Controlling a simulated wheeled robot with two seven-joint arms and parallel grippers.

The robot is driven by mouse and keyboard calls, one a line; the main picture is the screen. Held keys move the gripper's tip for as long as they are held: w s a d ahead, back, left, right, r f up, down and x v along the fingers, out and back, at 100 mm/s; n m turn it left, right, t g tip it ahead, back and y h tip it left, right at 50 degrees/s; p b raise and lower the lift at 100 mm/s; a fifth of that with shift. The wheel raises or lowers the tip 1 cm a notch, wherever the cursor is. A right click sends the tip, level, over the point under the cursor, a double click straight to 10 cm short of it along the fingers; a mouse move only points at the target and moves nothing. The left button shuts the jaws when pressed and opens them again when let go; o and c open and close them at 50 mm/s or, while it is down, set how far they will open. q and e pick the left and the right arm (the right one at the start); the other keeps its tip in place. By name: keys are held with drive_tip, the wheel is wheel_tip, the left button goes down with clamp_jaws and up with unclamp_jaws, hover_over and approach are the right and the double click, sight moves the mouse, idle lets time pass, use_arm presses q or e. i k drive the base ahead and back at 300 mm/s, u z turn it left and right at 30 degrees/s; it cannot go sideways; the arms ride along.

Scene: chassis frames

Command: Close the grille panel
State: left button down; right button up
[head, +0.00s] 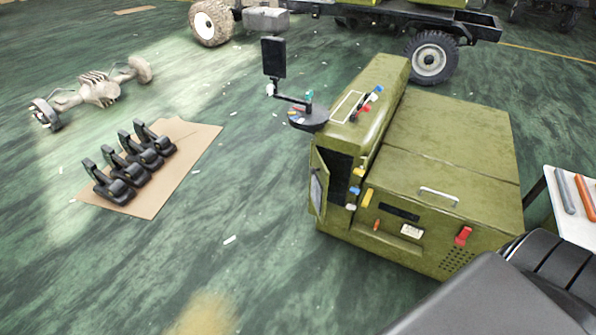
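An olive-green machine cabinet (450,140) stands on the floor right of the middle. At its left front corner a narrow green hinged panel (317,186) stands swung outward, with a greyish inset on its face. I take it as the grille panel. Beside it a dark opening (340,176) shows in the cabinet. Whether the panel's inset is a grille is too small to tell. Neither of my grippers is in view.
A silver handle (439,196), red latch (463,236) and coloured knobs are on the cabinet. A screen on an arm (273,58) rises at its back left. A white table (574,208) stands right. Floor left of the cabinet is mostly clear.

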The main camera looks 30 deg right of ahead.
sight(319, 173)
drive_tip(key=z, duration=0.35)
drive_tip(key=i, duration=0.7)
drive_tip(key=z, duration=1.1)
drive_tip(key=i, duration=0.3)
drive_tip(key=z, duration=0.35)
